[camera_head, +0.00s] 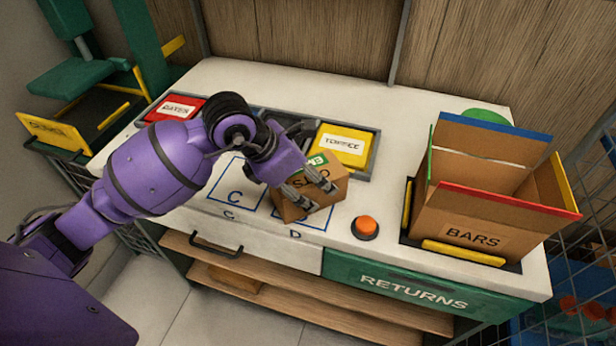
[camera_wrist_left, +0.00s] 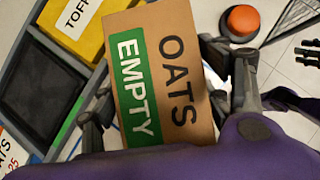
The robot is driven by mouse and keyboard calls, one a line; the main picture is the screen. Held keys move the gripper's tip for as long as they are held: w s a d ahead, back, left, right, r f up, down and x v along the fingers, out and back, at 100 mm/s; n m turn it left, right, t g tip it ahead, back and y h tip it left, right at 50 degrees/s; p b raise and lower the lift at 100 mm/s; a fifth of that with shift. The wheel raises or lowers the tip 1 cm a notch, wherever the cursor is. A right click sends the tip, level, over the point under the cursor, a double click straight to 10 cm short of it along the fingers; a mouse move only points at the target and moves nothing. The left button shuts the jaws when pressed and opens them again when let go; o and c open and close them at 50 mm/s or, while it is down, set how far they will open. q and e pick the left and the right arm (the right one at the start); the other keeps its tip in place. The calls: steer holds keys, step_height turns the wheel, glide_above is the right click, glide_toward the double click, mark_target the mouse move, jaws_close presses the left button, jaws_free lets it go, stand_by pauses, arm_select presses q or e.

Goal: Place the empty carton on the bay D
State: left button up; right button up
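The empty carton (camera_head: 325,192) is a brown box with a green EMPTY label and the word OATS. It shows large in the left wrist view (camera_wrist_left: 165,75). My left gripper (camera_head: 296,190) has its fingers on opposite sides of the carton and looks shut on it. The carton looks tilted and is over bay D (camera_head: 318,224), a blue-outlined square on the white counter that it partly covers. I cannot tell whether its underside touches the counter. Dark fingers of my right gripper (camera_wrist_left: 309,54) show at the right edge of the left wrist view; their opening is unclear.
Bay C (camera_head: 236,182) is bare, left of bay D. An orange button (camera_head: 366,227) stands just right of bay D. An open BARS box (camera_head: 487,212) is further right. Red (camera_head: 174,108) and yellow (camera_head: 342,146) labelled bins lie behind. A RETURNS drawer (camera_head: 412,290) is in front.

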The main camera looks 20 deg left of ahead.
arm_select(q)
steer(key=shift+o, duration=0.9)
steer(key=shift+r, duration=0.15)
steer(key=v, duration=1.2)
